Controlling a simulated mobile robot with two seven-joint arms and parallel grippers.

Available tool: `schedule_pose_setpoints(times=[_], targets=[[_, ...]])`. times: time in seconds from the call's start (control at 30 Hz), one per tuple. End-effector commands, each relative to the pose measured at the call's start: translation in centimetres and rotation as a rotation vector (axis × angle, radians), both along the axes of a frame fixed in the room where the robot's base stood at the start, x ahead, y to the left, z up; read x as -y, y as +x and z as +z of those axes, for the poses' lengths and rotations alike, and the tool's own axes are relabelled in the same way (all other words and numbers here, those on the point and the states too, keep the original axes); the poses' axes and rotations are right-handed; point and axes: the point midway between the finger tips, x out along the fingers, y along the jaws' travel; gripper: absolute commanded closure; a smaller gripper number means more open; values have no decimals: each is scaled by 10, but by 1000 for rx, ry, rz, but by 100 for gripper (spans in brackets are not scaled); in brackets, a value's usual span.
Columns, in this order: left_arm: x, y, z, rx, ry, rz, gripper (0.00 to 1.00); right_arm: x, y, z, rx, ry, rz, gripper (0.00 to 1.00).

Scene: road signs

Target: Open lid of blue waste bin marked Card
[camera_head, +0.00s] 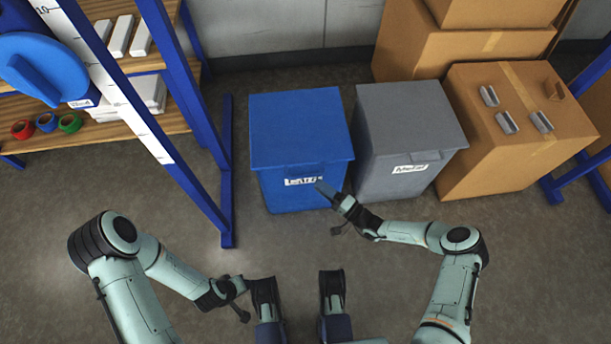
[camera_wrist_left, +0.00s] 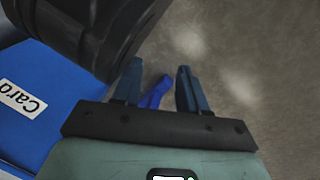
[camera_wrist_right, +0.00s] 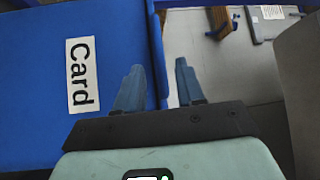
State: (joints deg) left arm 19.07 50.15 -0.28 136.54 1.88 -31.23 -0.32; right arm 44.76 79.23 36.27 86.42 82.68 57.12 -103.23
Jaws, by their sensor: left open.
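The blue waste bin (camera_head: 290,188) stands on the floor at the middle of the head view. Its flat blue lid (camera_head: 297,128) is down. A white label sits on its front; it reads "Card" in the right wrist view (camera_wrist_right: 82,75). My right gripper (camera_head: 321,186) is at the bin's front, just right of the label and below the lid's front edge. Its fingers are apart in the right wrist view (camera_wrist_right: 160,68), with a blue edge of the bin between them; contact is unclear. My left gripper (camera_wrist_left: 159,68) is open, low in front of the bin, holding nothing.
A grey bin (camera_head: 407,180) marked as metal stands close on the right. Cardboard boxes (camera_head: 470,160) stand farther right. A blue-framed shelf (camera_head: 227,180) is on the left. Floor in front of the bins is clear apart from my arms.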

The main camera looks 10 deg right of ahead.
Motion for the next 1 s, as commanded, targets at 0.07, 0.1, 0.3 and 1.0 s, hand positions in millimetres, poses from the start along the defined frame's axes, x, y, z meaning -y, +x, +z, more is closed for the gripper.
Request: schedule_pose_setpoints(times=[0.07,0.1,0.3,1.0], targets=[[-2,-9,-10,-31,-1,3,57,-13,12,0,1,1,3,62],[-2,-14,-14,-45,-2,3,57,-20,18,1,1,0,4,62],[-5,-31,-27,-106,-5,8,57,-41,39,6,0,1,3,62],[-6,-40,-31,-135,-7,11,57,-50,48,9,-2,-1,3,100]])
